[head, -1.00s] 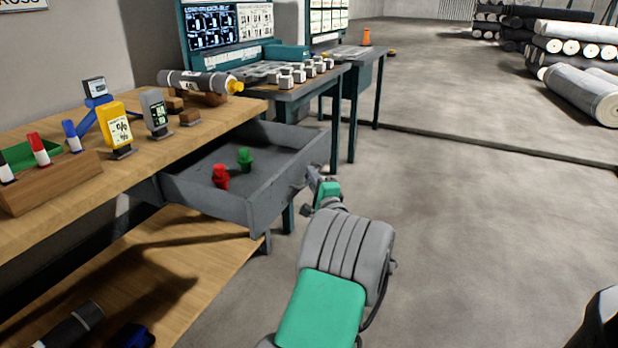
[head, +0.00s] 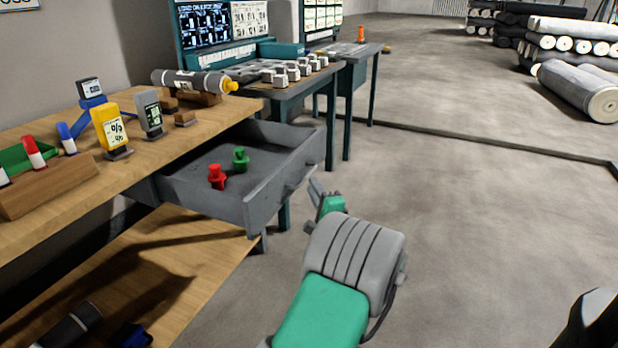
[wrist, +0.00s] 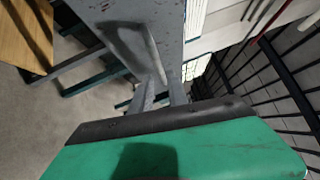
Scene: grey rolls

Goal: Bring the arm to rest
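My arm reaches from the bottom of the head view toward the open grey drawer (head: 270,195). My gripper (head: 314,186) is just right of the drawer front, with a small gap in the picture between it and the drawer handle (head: 292,187). In the wrist view, my gripper's two fingers (wrist: 162,94) are apart with nothing seen held between them. The grey drawer front (wrist: 165,15) and its handle (wrist: 128,42) show beyond the fingertips. How far the fingers are from the handle is hard to tell.
A red piece (head: 217,177) and a green piece (head: 241,159) stand in the drawer. The wooden bench (head: 75,185) is at left, with a grey roll (head: 190,81) on it. A teal workstation (head: 290,93) stands behind. Open floor (head: 450,220) lies to the right.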

